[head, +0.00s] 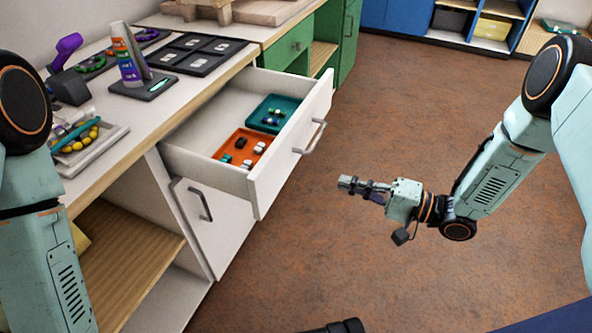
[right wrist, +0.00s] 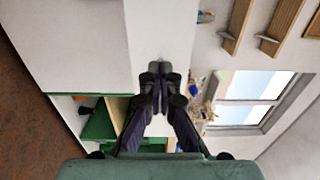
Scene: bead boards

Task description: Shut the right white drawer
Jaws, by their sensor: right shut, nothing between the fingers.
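The right white drawer (head: 290,142) is pulled well out of the white counter in the head view, with a metal bar handle (head: 314,137) on its front. Inside lie a teal tray (head: 284,106) and an orange tray (head: 226,143) holding small pieces. My right gripper (head: 346,183) is shut and empty, in front of the drawer and to its right, apart from it, with its fingertips pointing left. In the right wrist view the closed fingers (right wrist: 160,72) show beside a large white panel (right wrist: 75,45), probably the drawer front. My left gripper is out of view.
A white cupboard door (head: 215,225) is below the drawer. The counter (head: 205,85) carries a dark board (head: 197,54), an upright tube (head: 128,55) and a bead tray (head: 95,150). Green cabinets (head: 348,40) stand beyond. The brown floor (head: 420,110) around my right arm is clear.

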